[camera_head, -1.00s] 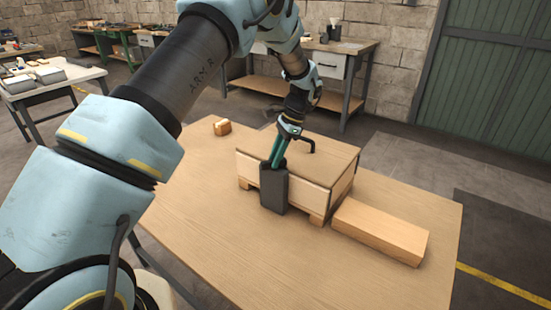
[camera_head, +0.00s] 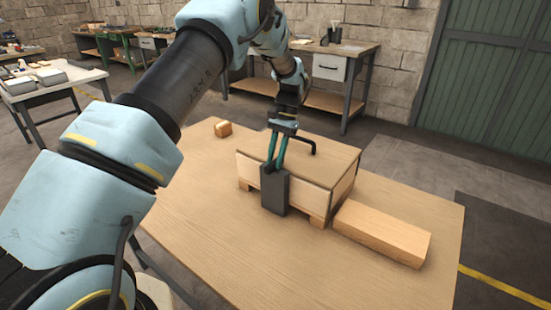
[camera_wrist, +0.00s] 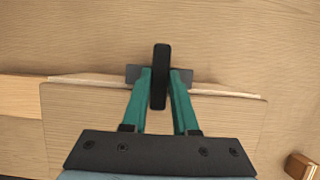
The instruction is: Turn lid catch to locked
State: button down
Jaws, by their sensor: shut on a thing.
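The wooden crate (camera_head: 297,193) stands on the table, its flat lid (camera_head: 325,157) on top with a black bar handle (camera_head: 306,143). A dark grey upright catch housing (camera_head: 275,192) sits on the crate's near face. My gripper (camera_head: 273,168) points down at the housing's top. In the wrist view, my gripper (camera_wrist: 161,77) has its two green fingers shut on the black catch lever (camera_wrist: 160,60), one on each side. The lever lies crosswise to the dark plate (camera_wrist: 206,76) under it. In the head view the fingers and housing hide the lever.
A long wooden block (camera_head: 382,233) lies close to the crate's right side. A small wooden block (camera_head: 223,128) lies near the table's far left edge. The near part of the wooden table (camera_head: 230,240) is clear. Workbenches stand along the wall behind.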

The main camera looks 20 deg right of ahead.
dwell(0.4)
jog(key=c, duration=0.7)
grip_release()
jog(key=b+v, duration=0.2)
jog(key=v, duration=0.8)
jog(key=shift+w+d+r+b, duration=0.1)
jog(key=shift+d+r+b, duration=0.1)
jog(key=shift+r+b, duration=0.15)
jog(key=w+a+r+n+t+h, duration=0.1)
jog(key=a+n, duration=0.2)
jog(key=a, duration=0.8)
jog(key=w+a+r+n+h, duration=0.1)
jog(key=a+n+h, duration=0.1)
jog(key=a, duration=0.9)
jog(key=s+a+f+n+t, duration=0.1)
jog(key=s+a+n, duration=0.1)
jog(key=s+a, duration=0.3)
jog(key=s+a+f+n+t, duration=0.1)
jog(key=s+a+n, duration=0.1)
jog(key=s+a, duration=0.3)
jog(key=s+a+f+n+h, duration=0.1)
jog(key=s+a+n, duration=0.1)
jog(key=s+a, duration=0.3)
jog(key=shift+s+a+f+t, duration=0.1)
jog(key=shift+a+t, duration=0.1)
jog(key=shift+a, duration=0.75)
jog(key=shift+s+a+t, duration=0.1)
jog(key=shift+a+t, duration=0.1)
jog(key=shift+a, duration=0.7)
